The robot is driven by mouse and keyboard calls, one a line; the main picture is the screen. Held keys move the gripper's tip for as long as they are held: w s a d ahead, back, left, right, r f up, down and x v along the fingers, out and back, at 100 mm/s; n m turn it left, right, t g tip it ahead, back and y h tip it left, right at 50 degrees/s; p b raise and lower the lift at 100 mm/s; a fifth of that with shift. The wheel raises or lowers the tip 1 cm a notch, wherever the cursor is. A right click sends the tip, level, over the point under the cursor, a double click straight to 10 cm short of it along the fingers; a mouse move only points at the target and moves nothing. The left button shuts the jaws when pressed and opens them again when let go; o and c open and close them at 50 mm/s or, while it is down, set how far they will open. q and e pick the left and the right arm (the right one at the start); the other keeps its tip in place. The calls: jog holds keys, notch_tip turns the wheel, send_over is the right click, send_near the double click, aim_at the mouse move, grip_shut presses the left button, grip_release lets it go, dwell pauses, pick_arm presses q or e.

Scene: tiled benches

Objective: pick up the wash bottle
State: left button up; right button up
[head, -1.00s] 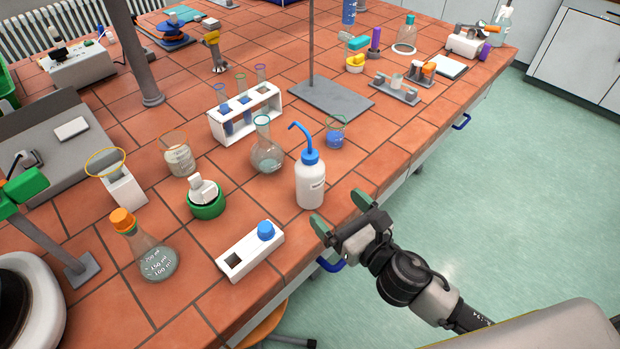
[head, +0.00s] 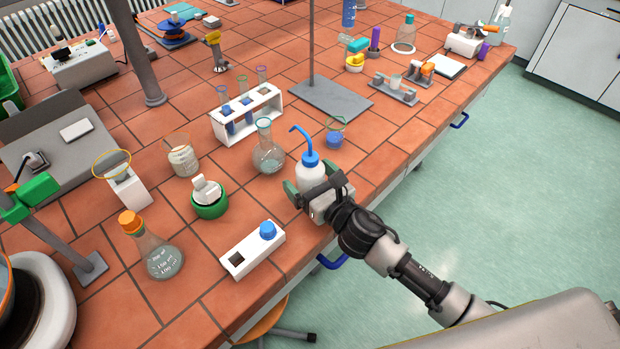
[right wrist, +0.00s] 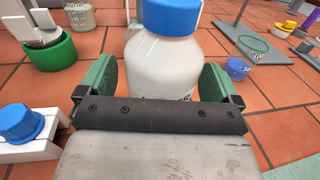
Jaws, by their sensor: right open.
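The wash bottle (head: 311,172) is white with a blue cap and a bent blue spout, and stands upright near the bench's front edge. My right gripper (head: 315,187) is at the bottle in the head view and hides its lower part. In the right wrist view the bottle (right wrist: 163,68) stands between the two green fingers of my right gripper (right wrist: 158,85). The fingers are open, one on each side, with a small gap visible at least on the right. My left gripper is not in view.
A round flask (head: 268,158) stands left of the bottle, and a small beaker with blue contents (head: 335,137) stands behind it. A white block with a blue knob (head: 252,249) lies at the front left. A test tube rack (head: 246,116) stands farther back. Bare tiles lie to the right.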

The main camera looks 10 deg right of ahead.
aim_at(316, 169)
jog(key=c, duration=0.8)
jog(key=shift+o, duration=0.2)
jog(key=shift+r, duration=0.15)
jog(key=shift+r, duration=0.25)
notch_tip(316, 169, up, 4)
jog(key=shift+r+p, duration=0.1)
jog(key=shift+p, duration=0.5)
jog(key=s+d+r+b, duration=0.1)
jog(key=s+d+r, duration=0.2)
jog(key=d+r, duration=0.3)
jog(key=shift+s+d, duration=0.15)
jog(key=shift+d, duration=2.5)
